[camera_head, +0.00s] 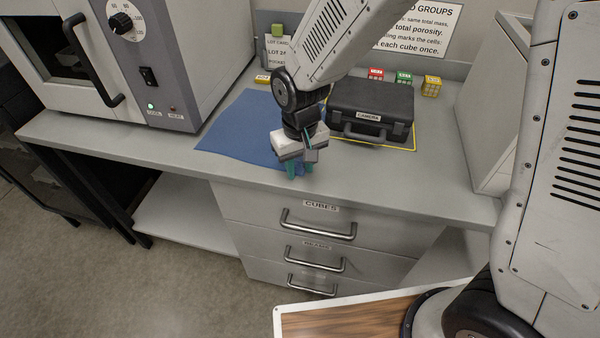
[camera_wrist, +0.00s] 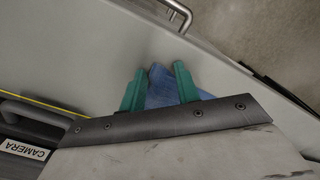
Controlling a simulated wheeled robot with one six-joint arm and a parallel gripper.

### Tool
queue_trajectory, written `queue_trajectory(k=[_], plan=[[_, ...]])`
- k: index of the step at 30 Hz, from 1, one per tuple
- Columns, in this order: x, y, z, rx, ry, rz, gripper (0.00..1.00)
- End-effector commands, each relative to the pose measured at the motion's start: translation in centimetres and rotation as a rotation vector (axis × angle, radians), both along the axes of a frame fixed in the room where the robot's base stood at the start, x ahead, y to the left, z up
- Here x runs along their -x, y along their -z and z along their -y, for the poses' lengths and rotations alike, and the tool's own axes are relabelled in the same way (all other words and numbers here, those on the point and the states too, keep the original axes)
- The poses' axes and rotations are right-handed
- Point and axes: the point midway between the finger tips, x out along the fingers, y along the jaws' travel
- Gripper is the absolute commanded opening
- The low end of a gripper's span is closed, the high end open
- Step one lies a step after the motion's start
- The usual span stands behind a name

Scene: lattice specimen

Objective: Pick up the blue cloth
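The blue cloth (camera_head: 240,129) lies flat on the grey counter, left of a black case. My gripper (camera_head: 300,171) points down at the cloth's front right corner, near the counter's front edge. In the wrist view, the two green fingers of my gripper (camera_wrist: 158,84) stand apart. A corner of the blue cloth (camera_wrist: 161,88) shows between them, with a finger on either side. The gripper looks open; whether the fingers touch the cloth is not clear. The gripper body hides the rest of the cloth in the wrist view.
The black case (camera_head: 370,108) labelled CAMERA stands close right of my gripper. An oven-like device (camera_head: 150,60) stands at the left. Small red, green and yellow cubes (camera_head: 404,78) sit at the back. Drawers (camera_head: 318,225) with handles lie below the counter.

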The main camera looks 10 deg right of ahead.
Motion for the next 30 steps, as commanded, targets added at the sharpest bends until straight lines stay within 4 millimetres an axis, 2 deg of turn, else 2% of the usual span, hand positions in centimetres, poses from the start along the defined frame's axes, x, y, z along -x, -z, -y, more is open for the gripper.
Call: queue_trajectory(k=[1,6,15,17,30], plan=[[0.0,0.0,0.0,0.000,0.000,-0.001,0.24],[0.0,0.0,0.0,0.000,0.000,-0.001,0.00],[0.0,-0.4,0.0,0.000,0.000,0.001,0.00],[-0.1,-1.2,0.0,-0.001,0.000,0.003,0.00],[0.0,-10.0,0.0,-0.002,0.000,0.003,0.00]])
